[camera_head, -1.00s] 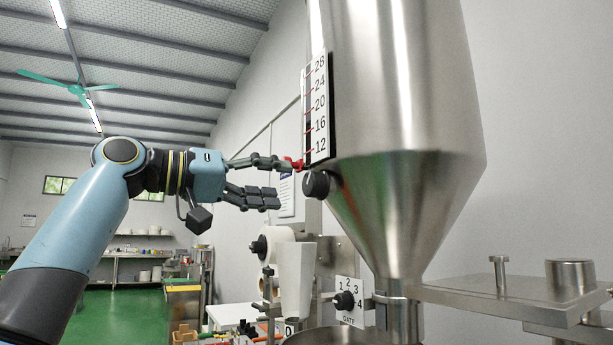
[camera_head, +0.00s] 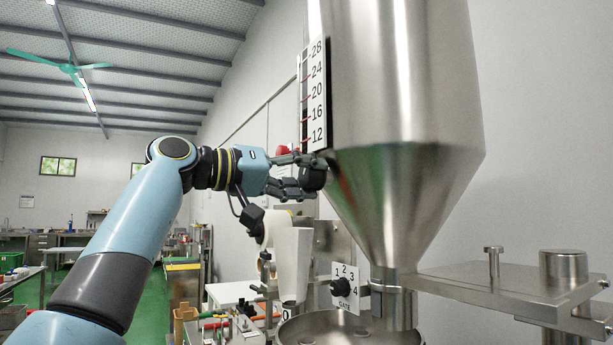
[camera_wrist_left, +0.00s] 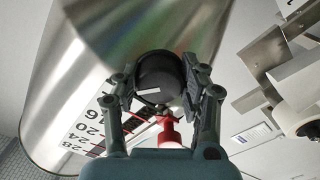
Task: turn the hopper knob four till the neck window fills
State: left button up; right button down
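The steel hopper (camera_head: 405,90) fills the upper right of the head view. A black knob (camera_head: 313,178) sticks out where its cone begins. My left gripper (camera_head: 306,174) has its fingers on either side of this knob. In the left wrist view the knob (camera_wrist_left: 160,77) fills the gap between the finger pads (camera_wrist_left: 160,85), which appear to touch it. A second black knob (camera_head: 341,287) sits on a white gate plate numbered 1 to 4, beside the hopper neck (camera_head: 396,307). A narrow dark slit shows on the neck; its filling cannot be told. My right gripper is not in view.
A numbered scale (camera_head: 317,95) with a red fitting (camera_head: 283,150) at its foot is close above my left fingers. A white chute (camera_head: 292,265) stands below them. A steel bracket (camera_head: 490,280) extends right. A round steel pan (camera_head: 345,328) lies under the neck.

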pick_arm(q)
jog(key=shift+c, duration=1.1)
jog(key=m+b, duration=0.4)
jog(key=b, duration=0.1)
jog(key=m+b, duration=0.2)
jog(key=b, duration=0.1)
jog(key=shift+w+f, duration=0.1)
jog(key=shift+f, duration=0.2)
jog(key=m+b, duration=0.2)
jog(key=m, duration=0.1)
jog(key=shift+r+m+b, duration=0.15)
jog(key=shift+m+b, duration=0.65)
jog(key=shift+a, duration=0.1)
jog(key=shift+r, duration=0.1)
jog(key=o, duration=0.9)
